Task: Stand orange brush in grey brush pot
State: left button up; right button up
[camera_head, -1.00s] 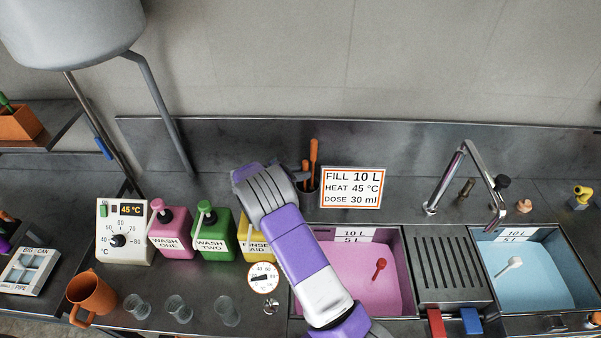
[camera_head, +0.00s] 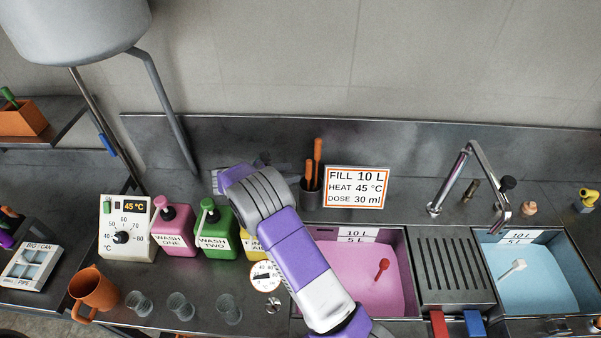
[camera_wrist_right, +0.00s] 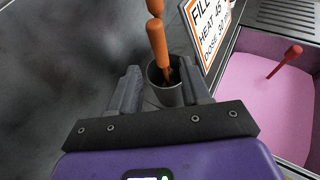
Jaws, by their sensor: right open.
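The grey brush pot (camera_head: 311,192) stands on the counter just left of the sign. Two orange handles, a taller one (camera_head: 317,150) and a shorter one (camera_head: 309,167), rise from it. In the right wrist view the pot (camera_wrist_right: 166,97) lies ahead between the fingers, with an orange brush handle (camera_wrist_right: 158,44) upright in it and another orange end above. My right gripper (camera_wrist_right: 162,90) is open, with nothing between its fingertips; in the head view its fingers are mostly hidden behind my purple wrist, left of the pot. My left gripper is not in view.
The sign (camera_head: 356,187) stands close right of the pot. The pink basin (camera_head: 360,275) and drain rack (camera_head: 452,270) lie to the right. Pink (camera_head: 175,232), green (camera_head: 216,232) and yellow bottles stand left, with glasses (camera_head: 180,305) and an orange mug (camera_head: 94,290) in front.

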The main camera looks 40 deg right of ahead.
jog(key=shift+v, duration=2.75)
